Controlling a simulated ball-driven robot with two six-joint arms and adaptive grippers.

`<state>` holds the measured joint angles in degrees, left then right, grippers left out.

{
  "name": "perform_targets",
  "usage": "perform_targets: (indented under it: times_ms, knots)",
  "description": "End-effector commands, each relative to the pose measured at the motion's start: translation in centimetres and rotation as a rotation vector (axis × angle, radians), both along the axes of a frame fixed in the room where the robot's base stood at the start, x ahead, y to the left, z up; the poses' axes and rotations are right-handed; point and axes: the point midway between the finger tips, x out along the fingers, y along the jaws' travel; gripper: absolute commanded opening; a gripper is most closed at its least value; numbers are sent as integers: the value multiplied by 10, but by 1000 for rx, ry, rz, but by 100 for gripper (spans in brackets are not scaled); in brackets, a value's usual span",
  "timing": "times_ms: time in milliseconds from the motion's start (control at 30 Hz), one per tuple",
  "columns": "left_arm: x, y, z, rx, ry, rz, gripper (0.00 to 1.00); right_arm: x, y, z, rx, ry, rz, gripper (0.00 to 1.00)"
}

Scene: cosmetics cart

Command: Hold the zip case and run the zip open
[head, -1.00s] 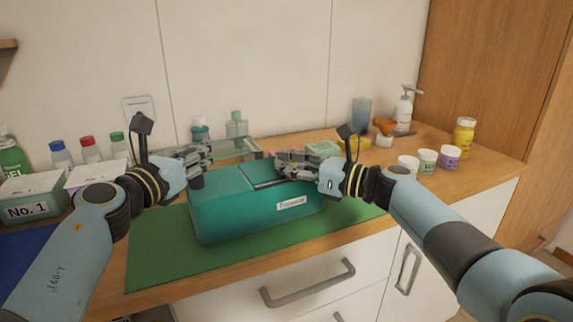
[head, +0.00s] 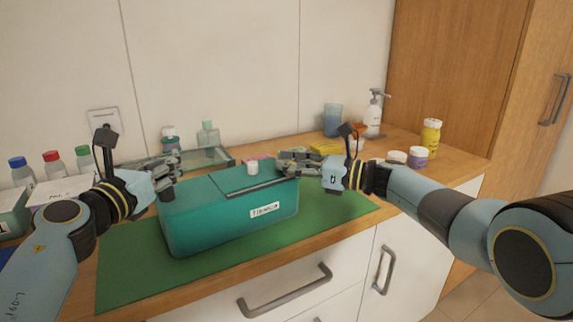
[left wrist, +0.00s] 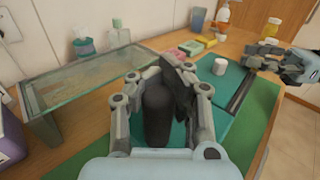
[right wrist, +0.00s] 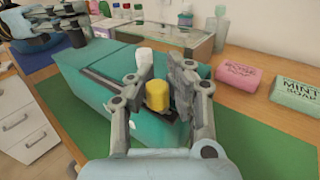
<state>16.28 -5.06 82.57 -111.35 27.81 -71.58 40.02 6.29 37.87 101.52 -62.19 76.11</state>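The teal zip case (head: 225,225) lies on the green mat, its white label facing me. A dark zip strip (right wrist: 103,79) runs along its top. My left gripper (head: 170,165) is shut on the black upright grip (left wrist: 157,115) at the case's left end. My right gripper (head: 287,160) is over the right end of the case top. In the right wrist view its fingers are around a yellow tab (right wrist: 157,95) at the strip's end, apparently closed on it. A white round piece (head: 252,169) stands up at the case top beside the strip; its base is partly hidden.
A glass-topped stand (left wrist: 90,85) is behind the left gripper. Pink (right wrist: 237,78) and mint soap boxes (right wrist: 298,95) lie behind the right gripper. Jars and a yellow bottle (head: 431,138) stand at the right. The green mat (head: 125,260) is clear in front of the case.

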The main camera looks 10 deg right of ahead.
Motion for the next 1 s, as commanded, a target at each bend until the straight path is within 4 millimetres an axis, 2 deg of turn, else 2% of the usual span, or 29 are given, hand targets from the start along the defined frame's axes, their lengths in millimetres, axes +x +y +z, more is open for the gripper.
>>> perform_targets:
  times_ms: [33, 200, 467, 567, 667, 1000]
  knots:
    - [0, 1, 1, 0, -1, 2, 0, 0, -1, 0, -1, 0, -1, 22]
    - [0, 0, 1, 0, -1, 1, 0, 0, 0, 0, -1, -1, 0, 44]
    - [0, 0, 0, 0, -1, 0, 0, -1, 0, 0, -1, -1, 2, 44]
    - [0, 0, 0, 0, -1, -1, 0, -4, -5, 0, -2, -2, 1, 44]
    - [0, 0, 0, 0, -1, -1, 0, -13, -18, -1, -3, -1, 1, 44]
    - [0, -1, 0, 0, -1, -1, 0, -53, -79, -1, -4, 0, 1, 44]
